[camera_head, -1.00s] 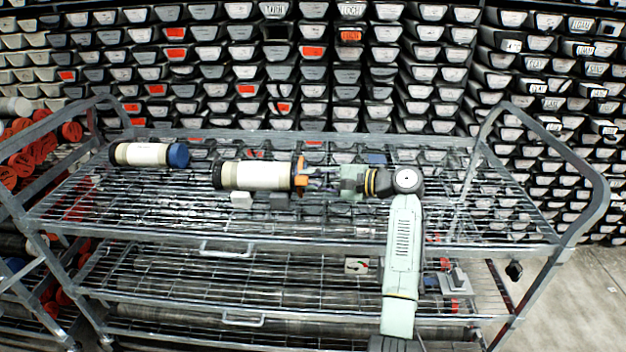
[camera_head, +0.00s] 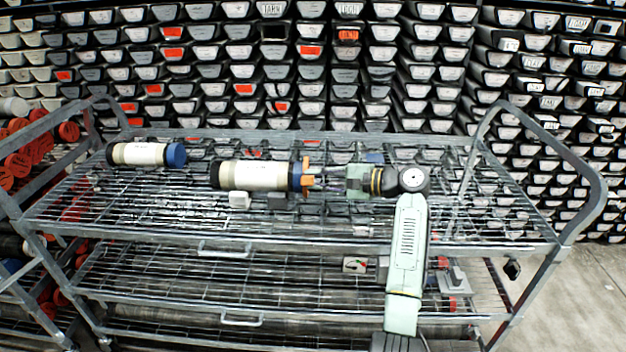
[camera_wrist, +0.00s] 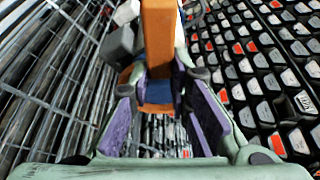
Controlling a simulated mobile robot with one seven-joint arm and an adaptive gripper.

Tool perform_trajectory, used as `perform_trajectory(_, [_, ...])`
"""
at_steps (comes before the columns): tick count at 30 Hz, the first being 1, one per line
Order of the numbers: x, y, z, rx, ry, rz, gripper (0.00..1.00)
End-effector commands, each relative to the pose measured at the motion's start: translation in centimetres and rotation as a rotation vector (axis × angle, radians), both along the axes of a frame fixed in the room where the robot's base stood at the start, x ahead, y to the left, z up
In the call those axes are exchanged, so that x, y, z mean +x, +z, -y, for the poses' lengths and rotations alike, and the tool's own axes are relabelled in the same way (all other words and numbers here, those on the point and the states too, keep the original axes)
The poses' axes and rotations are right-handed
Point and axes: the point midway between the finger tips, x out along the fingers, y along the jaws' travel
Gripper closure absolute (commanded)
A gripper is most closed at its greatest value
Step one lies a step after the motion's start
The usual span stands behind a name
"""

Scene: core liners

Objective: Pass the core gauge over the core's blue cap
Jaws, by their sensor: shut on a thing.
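The core (camera_head: 258,175), a cream tube with a dark left end, lies on the top wire shelf. Its blue cap (camera_head: 295,177) faces right, toward my gripper. The orange core gauge (camera_head: 306,165) stands just right of the cap, close to its end face; whether they touch I cannot tell. My gripper (camera_head: 318,178) is shut on the gauge from the right. In the wrist view the gauge (camera_wrist: 158,40) rises as an orange bar beyond my purple-padded fingers (camera_wrist: 163,118), with a bit of the blue cap (camera_wrist: 162,92) showing; the gauge's opening is mostly hidden.
A second cream core (camera_head: 140,154) with a blue cap lies to the left on the shelf. A white block (camera_head: 239,199) and a dark block (camera_head: 277,201) sit in front of the core. The cart's raised rails (camera_head: 560,160) bound the ends. Racked core trays fill the background.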

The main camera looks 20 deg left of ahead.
Motion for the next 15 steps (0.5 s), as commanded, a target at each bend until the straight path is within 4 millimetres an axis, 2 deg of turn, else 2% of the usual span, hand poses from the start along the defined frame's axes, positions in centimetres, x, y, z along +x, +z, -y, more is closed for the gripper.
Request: perform_trajectory(15, [0.7, 0.1, 2.1, 0.001, -0.002, -0.001, 1.0])
